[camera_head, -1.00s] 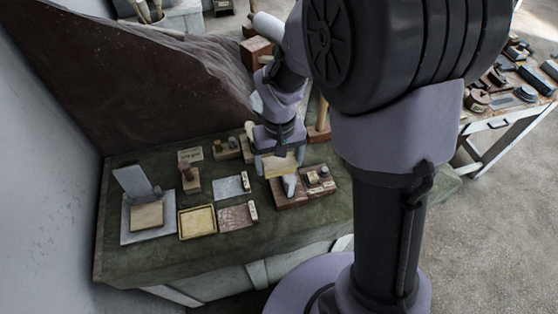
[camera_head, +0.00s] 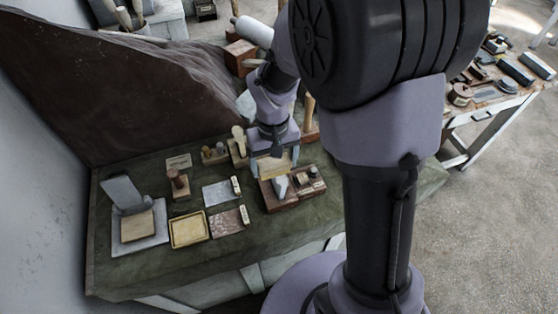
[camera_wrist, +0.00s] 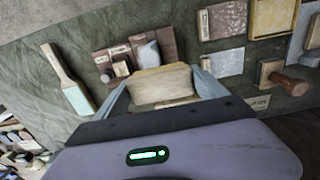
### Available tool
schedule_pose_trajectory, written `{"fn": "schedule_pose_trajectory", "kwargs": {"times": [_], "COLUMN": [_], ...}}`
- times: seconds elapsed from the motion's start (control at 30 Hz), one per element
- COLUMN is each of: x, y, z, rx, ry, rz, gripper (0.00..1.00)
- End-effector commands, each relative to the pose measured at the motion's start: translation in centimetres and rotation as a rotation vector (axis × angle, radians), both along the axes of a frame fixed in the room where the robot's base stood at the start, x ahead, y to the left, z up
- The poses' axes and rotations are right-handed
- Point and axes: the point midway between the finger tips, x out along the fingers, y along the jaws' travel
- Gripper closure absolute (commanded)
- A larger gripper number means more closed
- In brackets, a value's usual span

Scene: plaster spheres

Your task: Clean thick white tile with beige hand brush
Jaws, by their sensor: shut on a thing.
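My gripper (camera_head: 272,162) is shut on a beige block, the hand brush (camera_head: 273,168), which also shows between the fingers in the wrist view (camera_wrist: 162,84). It holds the brush over or just beside the left part of a brown wooden tray (camera_head: 279,203). How far the brush is above the tray, I cannot tell. A pale whitish tile (camera_head: 217,193), seemingly the white tile, lies flat on the green cloth left of my gripper. It shows right of the brush in the wrist view (camera_wrist: 223,63). Its thickness is hard to judge.
A reddish mottled tile (camera_head: 228,222) and a yellow-rimmed tray (camera_head: 188,230) lie in front of the pale tile. Grey slabs with a beige block (camera_head: 137,226) stand at the left. A wooden stamp (camera_head: 178,184) stands behind. A paddle-shaped brush (camera_wrist: 70,82) lies left in the wrist view.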

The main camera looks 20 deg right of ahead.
Motion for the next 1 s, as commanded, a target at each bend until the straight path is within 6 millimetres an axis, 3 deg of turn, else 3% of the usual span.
{"fn": "schedule_pose_trajectory", "kwargs": {"times": [0.27, 1.0], "x": [0.0, 0.0], "y": [1.9, -2.5], "z": [-0.1, -0.1], "rx": [0.000, 0.000], "ry": [0.000, 0.000], "rz": [-0.001, 0.000], "gripper": [0.51, 0.51]}}
